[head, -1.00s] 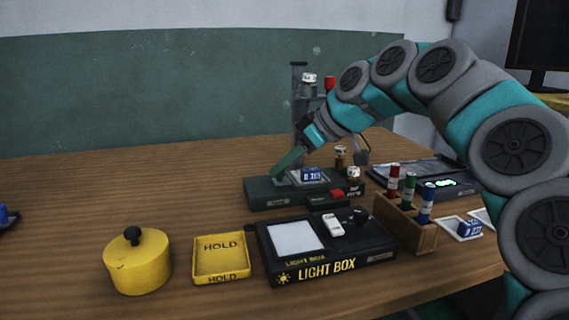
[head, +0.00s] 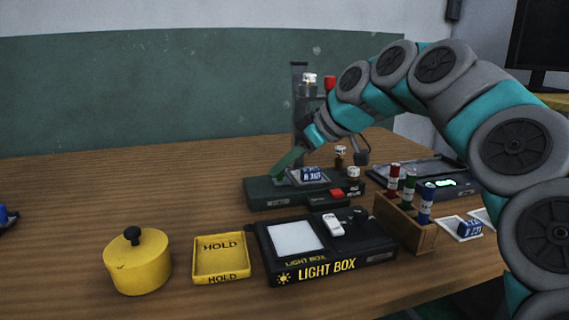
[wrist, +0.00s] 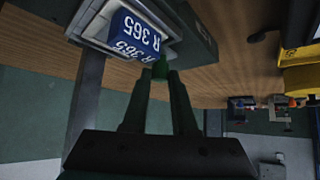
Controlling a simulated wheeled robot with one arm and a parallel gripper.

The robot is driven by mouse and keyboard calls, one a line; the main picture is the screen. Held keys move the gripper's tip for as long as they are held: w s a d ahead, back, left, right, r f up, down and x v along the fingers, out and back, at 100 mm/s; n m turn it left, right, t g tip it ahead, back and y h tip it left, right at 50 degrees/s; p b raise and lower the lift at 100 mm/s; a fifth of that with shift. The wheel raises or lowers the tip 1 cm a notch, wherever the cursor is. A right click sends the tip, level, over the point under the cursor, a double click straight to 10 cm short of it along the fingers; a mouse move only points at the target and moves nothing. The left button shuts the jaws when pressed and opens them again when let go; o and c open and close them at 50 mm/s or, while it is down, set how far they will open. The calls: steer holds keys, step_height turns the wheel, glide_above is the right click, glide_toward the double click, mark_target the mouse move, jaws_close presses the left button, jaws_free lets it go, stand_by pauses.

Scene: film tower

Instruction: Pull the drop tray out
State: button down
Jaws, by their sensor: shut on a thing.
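The drop tray (head: 293,182) is a pale grey tray in the dark green base of the tower, and also shows in the wrist view (wrist: 93,22). A blue block marked R 365 (head: 311,174) sits on it, seen large in the wrist view (wrist: 133,35). My gripper (head: 277,174) reaches down to the tray's left side. In the wrist view my gripper (wrist: 160,75) has its two fingers closed on a small green handle (wrist: 161,67) beside the block. The join between handle and tray is hidden.
The tower's grey post (head: 298,95) stands behind the tray. A red button (head: 337,193) is on the base's front. The light box (head: 330,258), yellow HOLD tray (head: 221,262) and yellow pot (head: 138,268) stand nearer. A wooden marker rack (head: 405,220) is at right.

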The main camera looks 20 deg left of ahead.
steer(key=shift+a, duration=0.1)
steer(key=s+a, duration=0.1)
steer(key=a, duration=0.1)
steer(key=s+a, duration=0.1)
steer(key=a, duration=0.1)
steer(key=s+a, duration=0.2)
steer(key=shift+a+p, duration=0.25)
steer(key=shift+p, duration=0.15)
steer(key=c, duration=0.7)
jaws_free()
steer(key=shift+s+a, duration=0.1)
steer(key=shift+s, duration=0.05)
steer(key=shift+r, duration=0.1)
steer(key=v, duration=0.6)
steer(key=shift+d+r, duration=0.2)
steer(key=shift+d, duration=0.05)
steer(key=shift+s+d+r, duration=0.15)
steer(key=shift+d+r, duration=0.2)
steer(key=shift+d, duration=0.05)
